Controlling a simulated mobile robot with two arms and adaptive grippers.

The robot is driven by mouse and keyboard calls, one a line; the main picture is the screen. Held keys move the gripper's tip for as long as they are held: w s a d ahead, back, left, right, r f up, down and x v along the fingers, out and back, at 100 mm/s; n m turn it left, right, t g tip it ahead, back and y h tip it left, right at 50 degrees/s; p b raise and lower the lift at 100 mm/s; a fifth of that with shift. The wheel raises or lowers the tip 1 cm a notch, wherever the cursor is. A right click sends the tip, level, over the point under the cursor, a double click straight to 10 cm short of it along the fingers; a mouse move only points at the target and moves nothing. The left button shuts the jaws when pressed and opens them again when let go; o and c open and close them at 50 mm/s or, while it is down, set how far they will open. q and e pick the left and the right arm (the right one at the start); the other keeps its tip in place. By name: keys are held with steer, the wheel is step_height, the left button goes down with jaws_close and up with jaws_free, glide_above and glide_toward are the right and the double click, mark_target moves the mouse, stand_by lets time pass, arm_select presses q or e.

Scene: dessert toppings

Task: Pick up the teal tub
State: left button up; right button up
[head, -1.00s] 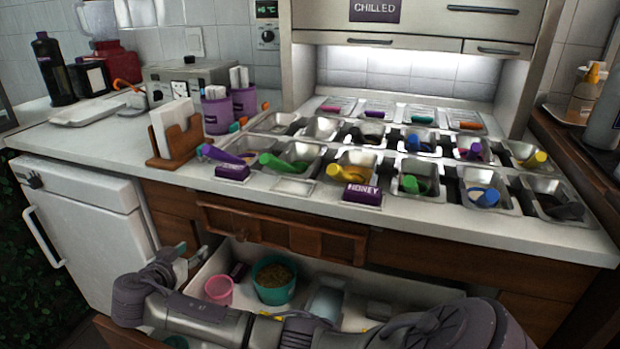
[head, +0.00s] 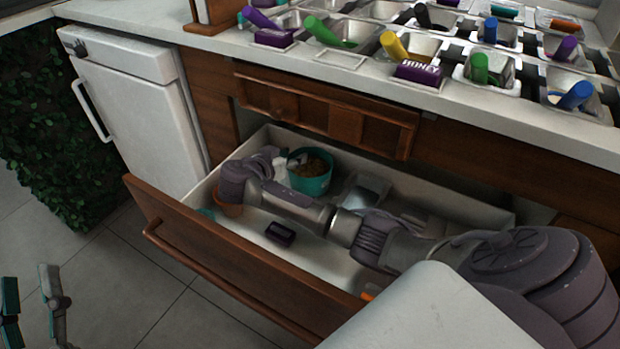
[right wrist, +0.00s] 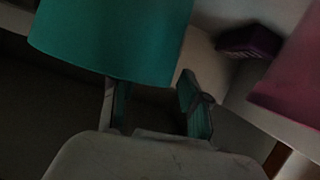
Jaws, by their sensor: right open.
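The teal tub (head: 311,178) stands upright in the open drawer near its back wall, filled with brown bits. In the right wrist view its teal side (right wrist: 110,38) fills the upper left, just beyond the fingers. My right gripper (right wrist: 155,105) is open, with nothing seen between its fingers. In the head view my right gripper (head: 279,164) is at the tub's left side; my wrist partly hides it, and I cannot tell whether it touches the tub. My left gripper (head: 32,308) is open and empty over the floor at the lower left.
The drawer front (head: 240,255) and side walls surround my right arm. A pink tub (right wrist: 295,70) and a dark purple block (right wrist: 248,40) are near the right gripper. A brownish pot (head: 229,206) and another purple block (head: 280,234) lie nearer the drawer front. The counter overhangs the back.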

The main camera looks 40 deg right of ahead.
steer(key=shift+x, duration=1.05)
arm_select(q)
steer(key=shift+s+r+t+h, duration=0.15)
steer(key=shift+s+r+t, duration=0.3)
steer(key=shift+r, duration=0.15)
steer(key=shift+s+r+t+h, duration=0.15)
steer(key=shift+s+r+t, duration=0.15)
steer(key=shift+r+t, duration=0.2)
arm_select(e)
steer(key=shift+c, duration=0.2)
jaws_close()
steer(key=shift+r, duration=0.1)
